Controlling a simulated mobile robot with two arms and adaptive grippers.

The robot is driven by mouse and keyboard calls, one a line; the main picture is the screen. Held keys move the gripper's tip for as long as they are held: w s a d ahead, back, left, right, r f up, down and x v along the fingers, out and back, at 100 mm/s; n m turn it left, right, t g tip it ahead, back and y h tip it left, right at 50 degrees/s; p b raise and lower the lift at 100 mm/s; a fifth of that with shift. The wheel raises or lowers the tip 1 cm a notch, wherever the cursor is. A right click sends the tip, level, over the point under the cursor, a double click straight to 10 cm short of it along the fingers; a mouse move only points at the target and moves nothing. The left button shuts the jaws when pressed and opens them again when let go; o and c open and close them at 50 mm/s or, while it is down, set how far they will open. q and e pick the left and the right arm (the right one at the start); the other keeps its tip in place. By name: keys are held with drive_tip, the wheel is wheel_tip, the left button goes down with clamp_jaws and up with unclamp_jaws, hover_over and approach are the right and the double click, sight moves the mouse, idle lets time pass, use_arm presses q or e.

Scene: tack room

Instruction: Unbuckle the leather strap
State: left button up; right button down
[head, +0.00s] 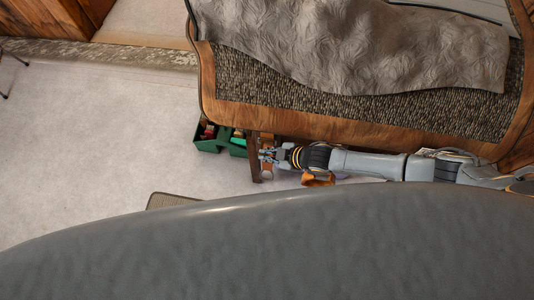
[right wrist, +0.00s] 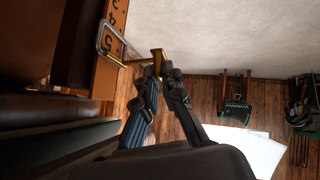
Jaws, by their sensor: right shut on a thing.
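In the right wrist view a tan strip with dark digits, which looks like the leather strap (right wrist: 108,72), runs down the left side. A rectangular metal buckle frame (right wrist: 99,38) sits around its edge. A brass bar (right wrist: 138,61) reaches right from beside the strap, with an upright end between my fingertips. My right gripper (right wrist: 159,70) is shut on this brass bar. In the head view my right gripper (head: 266,155) is beside a dark post below the bench edge; strap and buckle are too small to make out there. My left gripper is not in view.
A wood-edged bench (head: 370,118) with a woven mat and grey blanket (head: 370,45) lies above my right arm. Green bins (head: 208,145) stand left of the gripper. An orange-brown object (head: 318,180) is below the arm. The pale floor (head: 90,130) at left is mostly clear.

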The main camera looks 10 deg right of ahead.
drive_tip(key=shift+w+r, duration=0.1)
drive_tip(key=c, duration=1.5)
unclamp_jaws()
drive_tip(key=v, duration=1.2)
